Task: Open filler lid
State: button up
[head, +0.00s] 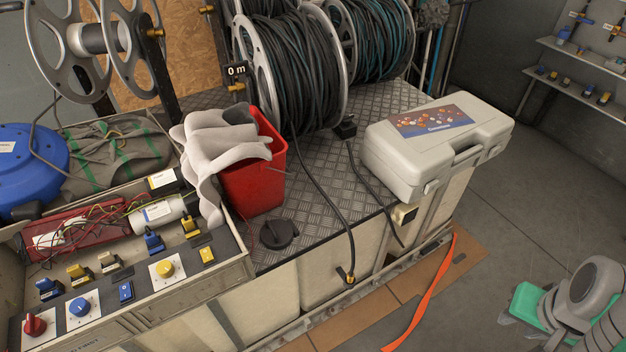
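The filler lid (278,233) is a round black cap with a raised grip bar across its top. It sits flat on the diamond-plate deck (322,178), near its front edge, and looks closed. It lies just in front of the red bucket and to the right of the switch panel. Part of my grey and green arm shows at the lower right, well away from the lid. My gripper itself cannot be made out in this view.
A red bucket (254,182) with a pale cloth (212,150) stands behind the lid. The switch panel (130,285) is at left. A black hose (335,205) runs down right of the lid. A grey case (438,150) is farther right. An orange strap (425,298) lies on the floor.

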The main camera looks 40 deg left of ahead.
aim_at(276, 229)
jog(key=i, duration=0.95)
jog(key=u, duration=3.35)
jog(key=i, duration=0.45)
jog(key=u, duration=0.05)
